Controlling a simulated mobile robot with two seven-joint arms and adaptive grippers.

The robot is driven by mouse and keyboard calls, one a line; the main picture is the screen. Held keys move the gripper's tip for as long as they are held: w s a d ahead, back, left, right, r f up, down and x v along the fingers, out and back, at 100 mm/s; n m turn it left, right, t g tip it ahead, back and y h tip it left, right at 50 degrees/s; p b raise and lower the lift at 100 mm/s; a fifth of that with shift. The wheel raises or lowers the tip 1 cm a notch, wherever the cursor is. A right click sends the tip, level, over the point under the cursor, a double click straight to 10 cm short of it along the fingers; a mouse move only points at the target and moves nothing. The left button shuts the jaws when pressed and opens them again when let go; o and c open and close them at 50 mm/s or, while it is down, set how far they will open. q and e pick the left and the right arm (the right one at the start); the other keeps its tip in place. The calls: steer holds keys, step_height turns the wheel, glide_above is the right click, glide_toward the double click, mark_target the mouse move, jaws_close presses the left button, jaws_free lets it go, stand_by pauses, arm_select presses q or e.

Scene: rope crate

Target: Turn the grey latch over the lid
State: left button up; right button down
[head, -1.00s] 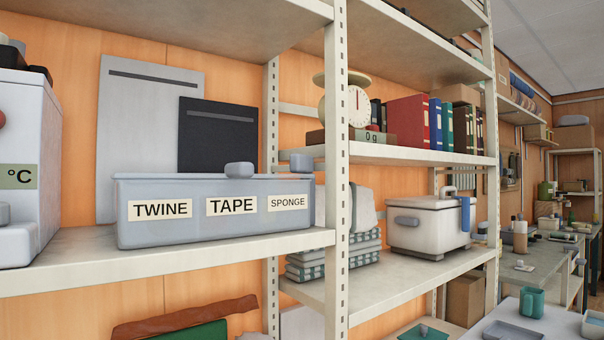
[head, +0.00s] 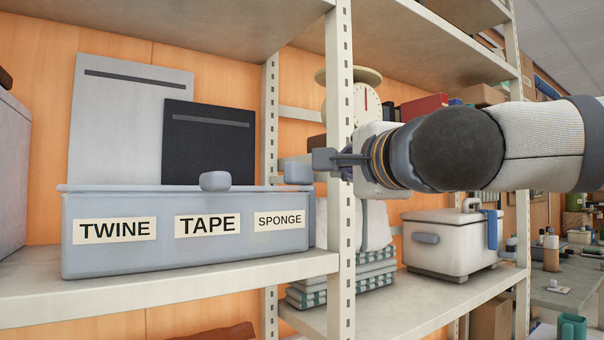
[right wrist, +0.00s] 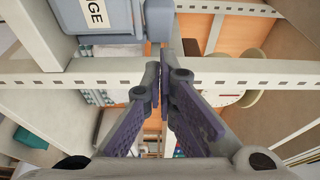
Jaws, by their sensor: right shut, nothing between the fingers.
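The grey-blue crate (head: 150,262) with TWINE, TAPE and SPONGE labels stands on the left shelf under a flat lid (head: 130,187) with a knob (head: 215,181). The grey latch (head: 297,173) is a block at the crate's right end, level with the lid. It also shows at the top of the right wrist view (right wrist: 159,20). My right gripper (head: 322,160) is shut and empty, just right of the latch and in front of the shelf post. I cannot tell whether it touches the latch. My left gripper is not in view.
A perforated shelf post (head: 341,250) rises just right of the crate, close to my gripper. Black (head: 210,155) and grey (head: 110,130) panels lean behind the crate. A white cool box (head: 450,240) and folded cloths (head: 345,283) lie on the right shelf.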

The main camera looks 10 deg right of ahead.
glide_toward(309, 173)
steer(key=w, duration=0.4)
steer(key=shift+w+a+b, duration=0.15)
steer(key=shift+w+b, duration=0.25)
steer(key=shift+b, duration=0.05)
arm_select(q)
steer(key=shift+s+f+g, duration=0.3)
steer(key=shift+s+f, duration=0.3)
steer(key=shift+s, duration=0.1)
